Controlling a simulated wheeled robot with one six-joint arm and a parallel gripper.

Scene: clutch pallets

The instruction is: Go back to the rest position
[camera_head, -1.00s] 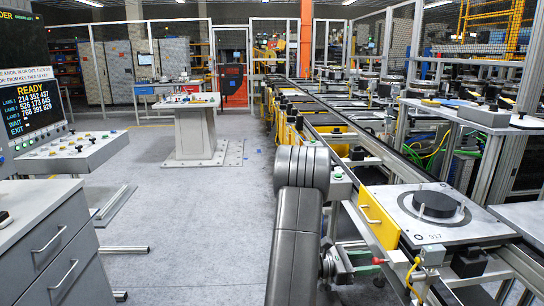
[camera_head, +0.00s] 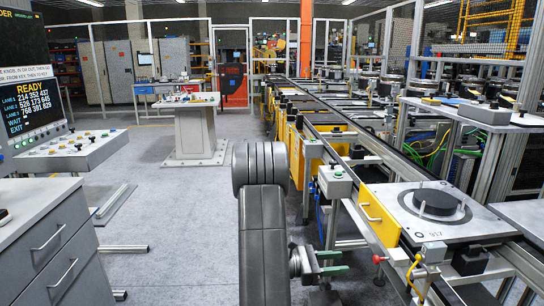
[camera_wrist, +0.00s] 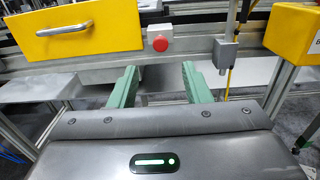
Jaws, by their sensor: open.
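My gripper shows in the wrist view (camera_wrist: 158,88) with its two green fingers apart and nothing between them. Beyond the fingers are a red button (camera_wrist: 160,44) on the conveyor's side rail and a yellow panel (camera_wrist: 85,32) with a metal handle. In the head view my gripper (camera_head: 330,262) points right, toward the conveyor's side, low beside the frame. My grey arm stands in the lower middle of that view and hides part of the floor. No pallet or clutch part is in my gripper.
The conveyor line (camera_head: 340,135) runs away on the right. A pallet (camera_head: 432,215) with a black disc (camera_head: 436,203) sits on its near end. A grey drawer cabinet (camera_head: 50,245) and a control console (camera_head: 70,150) are at left. A pedestal table (camera_head: 195,125) stands ahead.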

